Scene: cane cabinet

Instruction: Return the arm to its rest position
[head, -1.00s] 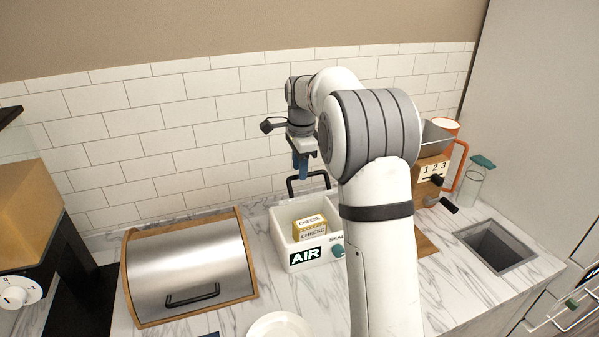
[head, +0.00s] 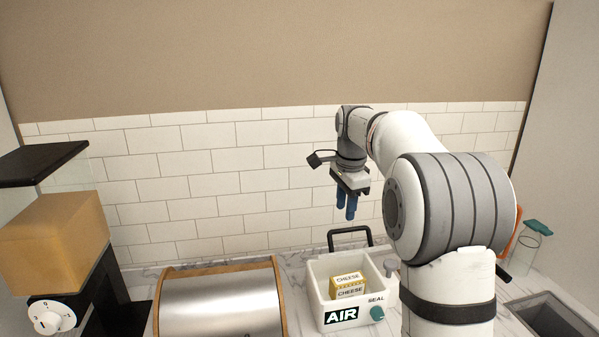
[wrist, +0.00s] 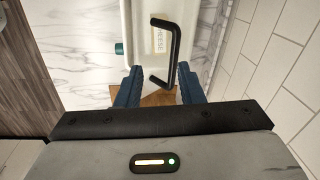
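My gripper (head: 346,208) hangs with its blue fingers pointing down, in the air above the back of the white AIR/SEAL box. In the wrist view its two fingers (wrist: 159,70) are spread apart with nothing held between them. My arm stands at the right of the head view and hides part of the counter.
The white box (head: 318,300) with a raised black handle (head: 350,237) holds yellow cheese packs (head: 349,288). A steel-fronted wooden bread box (head: 222,303) stands left of it. A machine with a white dial (head: 52,316) is far left. A tiled wall (head: 230,185) is behind.

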